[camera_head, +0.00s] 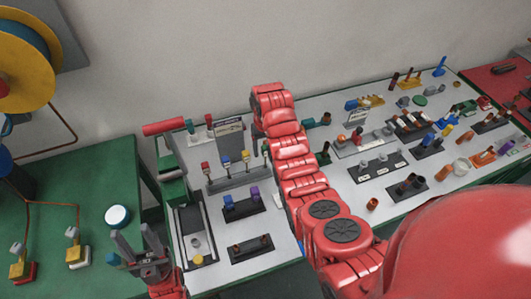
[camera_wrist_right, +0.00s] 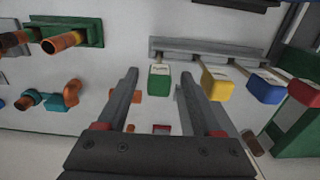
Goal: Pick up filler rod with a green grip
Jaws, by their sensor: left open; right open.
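The filler rod with a green grip (camera_wrist_right: 159,79) shows in the right wrist view, at the left end of a row with yellow, blue and red grips. Its grip appears between the two fingertips of my right gripper (camera_wrist_right: 158,84), which is open and empty. I cannot tell how far the grip is from the fingers. In the head view the green grip (camera_head: 265,149) stands at the right end of the grey rack (camera_head: 238,181), close beside my right arm. The right fingers are hidden there. My left gripper (camera_head: 138,252) is open and empty at the table's left front.
The yellow grip (camera_wrist_right: 217,83) is close to the right finger. A blue grip (camera_wrist_right: 265,86) and a red grip (camera_wrist_right: 304,93) follow. A green holder (camera_wrist_right: 66,37) with copper-coloured nozzles is at upper left. My right arm crosses the crowded grey table (camera_head: 365,195).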

